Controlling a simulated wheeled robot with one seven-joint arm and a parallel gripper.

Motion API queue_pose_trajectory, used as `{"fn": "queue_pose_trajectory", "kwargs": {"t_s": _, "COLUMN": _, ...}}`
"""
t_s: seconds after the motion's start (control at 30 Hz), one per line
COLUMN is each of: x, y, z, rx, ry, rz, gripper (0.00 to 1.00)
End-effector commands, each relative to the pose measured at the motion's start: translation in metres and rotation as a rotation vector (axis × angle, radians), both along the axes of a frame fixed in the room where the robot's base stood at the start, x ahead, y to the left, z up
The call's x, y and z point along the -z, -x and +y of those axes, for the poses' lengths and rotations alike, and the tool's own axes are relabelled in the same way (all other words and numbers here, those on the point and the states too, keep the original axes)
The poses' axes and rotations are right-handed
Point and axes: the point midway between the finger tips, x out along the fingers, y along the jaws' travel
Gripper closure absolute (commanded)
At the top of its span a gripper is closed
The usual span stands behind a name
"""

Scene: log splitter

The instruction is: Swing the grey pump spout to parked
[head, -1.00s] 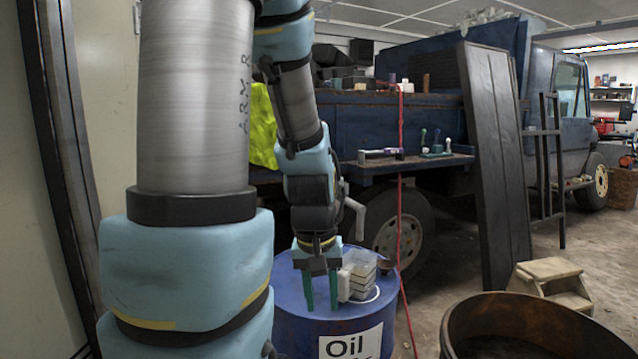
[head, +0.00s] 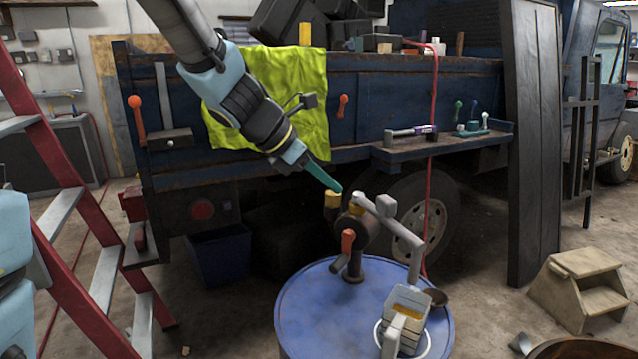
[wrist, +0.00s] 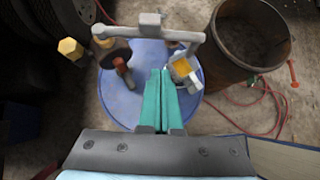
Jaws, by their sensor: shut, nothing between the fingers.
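The grey pump spout (head: 392,222) is a bent pipe with a grey block on it. It reaches from the top of the pump (head: 356,238) to the right and bends down above an open container with amber liquid (head: 407,308). My gripper (head: 338,189) is shut and empty, pointing down-right near the pump top. In the wrist view my shut fingers (wrist: 160,72) lie just below the spout (wrist: 155,34) in the picture. I cannot tell whether they touch it.
A rusty open barrel (wrist: 248,35) stands beside the drum. A red stepladder (head: 95,240) is at left, and the blue truck bed (head: 470,85) with a side shelf (head: 440,152) is behind. A wooden step stool (head: 578,290) and red hose (wrist: 262,105) are on the floor.

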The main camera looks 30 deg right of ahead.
Motion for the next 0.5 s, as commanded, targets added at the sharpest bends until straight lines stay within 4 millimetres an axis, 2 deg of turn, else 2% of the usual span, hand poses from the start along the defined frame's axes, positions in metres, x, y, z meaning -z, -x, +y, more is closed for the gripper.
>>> {"fn": "queue_pose_trajectory", "kwargs": {"t_s": 0.17, "x": 0.004, "y": 0.004, "z": -0.012, "rx": -0.011, "ry": 0.009, "rz": 0.023, "gripper": 1.0}}
{"fn": "queue_pose_trajectory", "kwargs": {"t_s": 0.5, "x": 0.051, "y": 0.009, "z": -0.056, "rx": -0.009, "ry": 0.007, "rz": 0.022, "gripper": 1.0}}
